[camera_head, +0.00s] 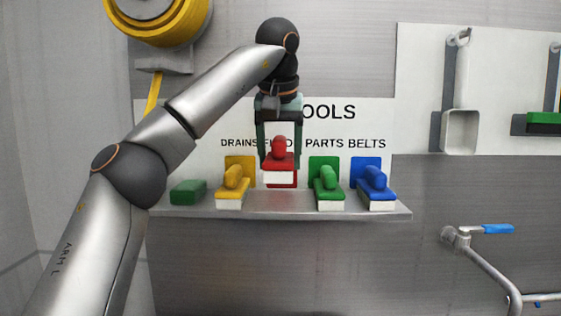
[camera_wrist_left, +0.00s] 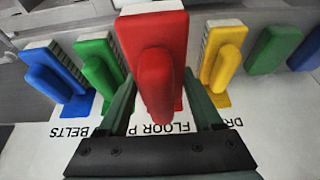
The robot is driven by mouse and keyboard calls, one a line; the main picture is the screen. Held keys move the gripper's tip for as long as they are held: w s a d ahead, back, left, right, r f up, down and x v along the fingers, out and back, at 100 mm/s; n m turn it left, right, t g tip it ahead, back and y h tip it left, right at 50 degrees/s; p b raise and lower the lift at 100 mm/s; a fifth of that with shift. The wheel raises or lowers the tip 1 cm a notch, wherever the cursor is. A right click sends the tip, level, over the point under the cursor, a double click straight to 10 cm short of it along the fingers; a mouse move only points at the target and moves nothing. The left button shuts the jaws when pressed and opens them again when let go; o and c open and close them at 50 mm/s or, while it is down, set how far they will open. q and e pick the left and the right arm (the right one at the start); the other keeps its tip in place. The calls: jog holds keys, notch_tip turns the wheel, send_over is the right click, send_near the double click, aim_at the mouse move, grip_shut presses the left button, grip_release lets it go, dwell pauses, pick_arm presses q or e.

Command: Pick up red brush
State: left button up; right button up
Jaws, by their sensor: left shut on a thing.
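The red brush (camera_head: 279,162) has a red body with a rounded handle and a white bristle block. My left gripper (camera_head: 280,160) comes down from above with one finger on each side of it and is shut on it. The brush sits higher in the head view than the other brushes and seems lifted off the shelf (camera_head: 280,206), in front of a red backing plate (camera_head: 288,182). In the left wrist view the red brush (camera_wrist_left: 152,45) fills the middle, between the fingers of the left gripper (camera_wrist_left: 157,105). My right gripper does not show.
A yellow brush (camera_head: 233,183) stands to the left, and green (camera_head: 327,185) and blue (camera_head: 374,184) brushes to the right. A green pad (camera_head: 188,191) lies at the shelf's left end. A hose reel (camera_head: 160,18) hangs upper left; a pipe with a blue-handled valve (camera_head: 497,229) is lower right.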

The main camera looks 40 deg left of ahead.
pick_arm(q)
jog(key=s+d, duration=0.3)
jog(key=s+d+b, duration=0.1)
jog(key=s+d, duration=0.2)
jog(key=s, duration=0.1)
jog(key=s+d, duration=0.3)
jog(key=s, duration=0.1)
jog(key=shift+d, duration=0.1)
